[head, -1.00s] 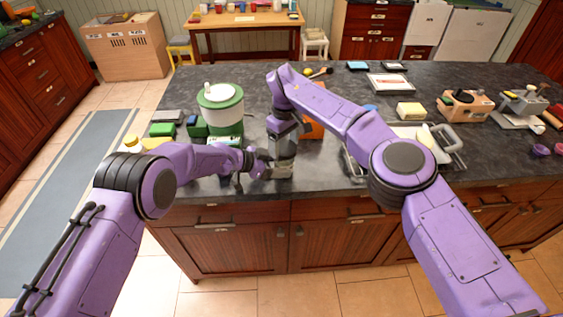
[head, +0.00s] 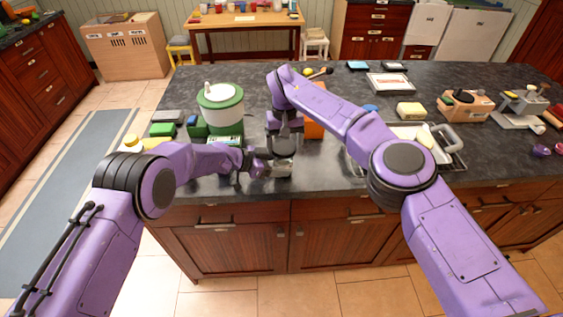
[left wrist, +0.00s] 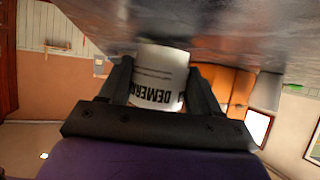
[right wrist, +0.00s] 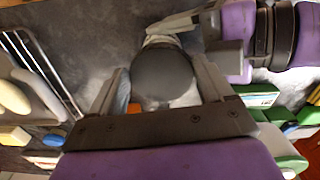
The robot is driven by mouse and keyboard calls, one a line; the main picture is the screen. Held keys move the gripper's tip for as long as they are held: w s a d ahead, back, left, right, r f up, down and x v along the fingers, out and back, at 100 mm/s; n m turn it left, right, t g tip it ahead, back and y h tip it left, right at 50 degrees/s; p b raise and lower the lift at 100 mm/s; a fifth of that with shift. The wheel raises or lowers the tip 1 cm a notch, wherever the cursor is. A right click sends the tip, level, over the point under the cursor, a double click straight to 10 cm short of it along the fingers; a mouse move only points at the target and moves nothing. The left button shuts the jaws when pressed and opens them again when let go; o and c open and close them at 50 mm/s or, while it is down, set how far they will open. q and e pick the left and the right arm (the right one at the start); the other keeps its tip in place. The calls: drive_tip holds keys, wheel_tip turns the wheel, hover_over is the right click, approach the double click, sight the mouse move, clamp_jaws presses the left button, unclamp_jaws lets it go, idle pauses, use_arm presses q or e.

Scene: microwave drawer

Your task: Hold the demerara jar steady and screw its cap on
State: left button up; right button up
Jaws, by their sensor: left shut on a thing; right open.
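The white demerara jar (left wrist: 158,82) stands on the dark counter, its label upside down in the left wrist view; it shows partly in the head view (head: 283,171). My left gripper (head: 268,164) is shut on the jar's side. The dark grey round cap (right wrist: 163,76) is on top of the jar, seen from above in the right wrist view; how far it is threaded on cannot be told. My right gripper (right wrist: 166,88) points down over the jar, open, with one finger on each side of the cap. Contact with the cap is not visible.
A green and white canister (head: 220,105) and green boxes stand left of the jar. An orange thing (head: 315,126) is close behind my right gripper. A metal tray (head: 408,133) lies to the right. The counter's front edge is just in front of the jar.

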drive_tip(key=n, duration=0.7)
drive_tip(key=shift+s+a+f, duration=0.1)
drive_tip(key=shift+s+a, duration=0.1)
drive_tip(key=shift+a, duration=0.15)
drive_tip(key=n, duration=0.6)
drive_tip(key=shift+w+d+n, duration=0.2)
drive_tip(key=shift+d+n, duration=0.05)
drive_tip(key=shift+n, duration=0.15)
drive_tip(key=shift+r, duration=2.6)
drive_tip(key=shift+o, duration=0.3)
drive_tip(key=shift+d, duration=0.1)
